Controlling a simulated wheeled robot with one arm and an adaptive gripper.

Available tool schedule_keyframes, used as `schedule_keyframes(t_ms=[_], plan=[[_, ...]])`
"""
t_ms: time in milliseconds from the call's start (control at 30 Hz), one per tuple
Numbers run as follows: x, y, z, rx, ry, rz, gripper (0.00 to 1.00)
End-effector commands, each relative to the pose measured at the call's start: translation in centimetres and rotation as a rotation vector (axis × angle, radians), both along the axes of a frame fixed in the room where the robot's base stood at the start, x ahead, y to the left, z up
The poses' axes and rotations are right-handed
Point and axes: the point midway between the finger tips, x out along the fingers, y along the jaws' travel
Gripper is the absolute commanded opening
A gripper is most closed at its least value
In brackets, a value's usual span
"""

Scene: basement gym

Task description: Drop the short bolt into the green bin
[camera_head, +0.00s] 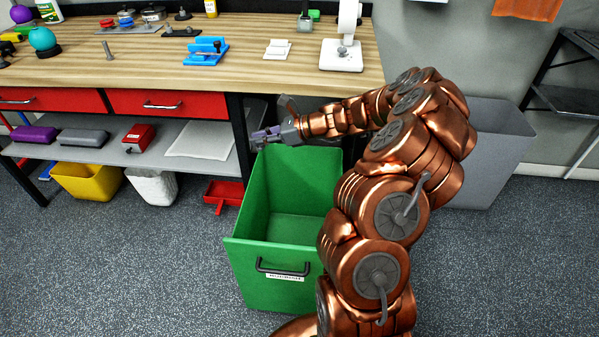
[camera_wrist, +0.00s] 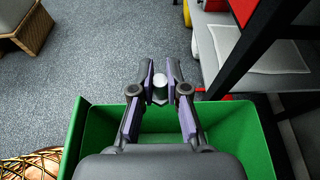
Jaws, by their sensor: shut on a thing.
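The green bin (camera_head: 292,190) stands open on the floor in front of the workbench, and its inside looks empty in the head view. My gripper (camera_head: 259,139) is above the bin's back left rim. In the wrist view my gripper (camera_wrist: 160,86) is shut on the short bolt (camera_wrist: 160,80), of which only a round pale end shows between the fingertips. The bin's rim (camera_wrist: 88,118) also shows in the wrist view. There the fingertips appear across its far edge, with floor behind them. The bolt is too small to make out in the head view.
The wooden workbench (camera_head: 160,75) with red drawers is behind the bin. Another bolt (camera_head: 107,50) stands on it. A grey bin (camera_head: 490,150) stands to the right. A yellow bin (camera_head: 88,182), a white basket (camera_head: 153,187) and a red tray (camera_head: 222,192) are left. Floor is clear at front left.

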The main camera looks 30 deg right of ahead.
Motion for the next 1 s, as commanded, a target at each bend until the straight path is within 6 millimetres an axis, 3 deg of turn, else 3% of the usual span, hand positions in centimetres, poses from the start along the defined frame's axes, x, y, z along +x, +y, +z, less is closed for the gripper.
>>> schedule_keyframes(t_ms=[33,600,1000], plan=[[-0.1,-0.9,-1.8,-0.003,-0.002,-0.008,0.0],[-2.8,-8.5,-8.9,-0.011,0.021,-0.049,0.0],[-3.8,-10.4,-10.2,-0.017,0.034,-0.06,0.0]])
